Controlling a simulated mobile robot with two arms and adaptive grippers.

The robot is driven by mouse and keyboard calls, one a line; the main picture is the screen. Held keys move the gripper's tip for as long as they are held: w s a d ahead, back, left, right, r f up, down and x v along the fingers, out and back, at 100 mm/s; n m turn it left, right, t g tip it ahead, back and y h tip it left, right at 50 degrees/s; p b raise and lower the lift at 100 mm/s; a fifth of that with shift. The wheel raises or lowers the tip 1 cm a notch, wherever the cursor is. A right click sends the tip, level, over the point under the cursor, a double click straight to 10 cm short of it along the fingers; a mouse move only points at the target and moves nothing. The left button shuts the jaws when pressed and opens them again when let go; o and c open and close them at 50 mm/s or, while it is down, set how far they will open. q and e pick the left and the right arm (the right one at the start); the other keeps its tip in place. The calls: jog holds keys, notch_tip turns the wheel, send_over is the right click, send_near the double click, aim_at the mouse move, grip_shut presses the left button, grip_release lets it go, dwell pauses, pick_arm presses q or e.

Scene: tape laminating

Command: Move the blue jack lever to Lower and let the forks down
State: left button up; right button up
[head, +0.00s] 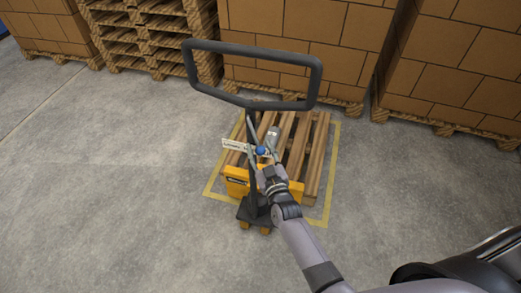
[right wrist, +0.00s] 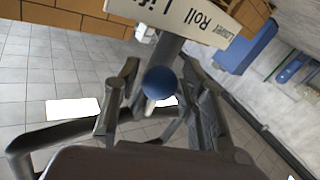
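The blue jack lever knob (head: 261,151) sits on the dark upright column of the yellow pallet jack (head: 237,181). In the right wrist view the blue knob (right wrist: 160,83) stands between my right gripper's spread fingers (right wrist: 158,100), with visible gaps on both sides. A pale label plate (right wrist: 205,22) behind it reads Lift, Roll and Lower. In the head view my right gripper (head: 263,160) is right at the knob. The forks are hidden under the wooden pallet (head: 312,160), so their height cannot be told. My left gripper is out of view.
The jack's black loop handle (head: 250,52) rises above the lever. A yellow floor outline (head: 331,180) surrounds the pallet. Stacked boxes (head: 300,30) on pallets and empty pallets (head: 150,40) stand behind. The grey floor at left is clear.

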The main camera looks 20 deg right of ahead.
grip_shut()
dwell(0.6)
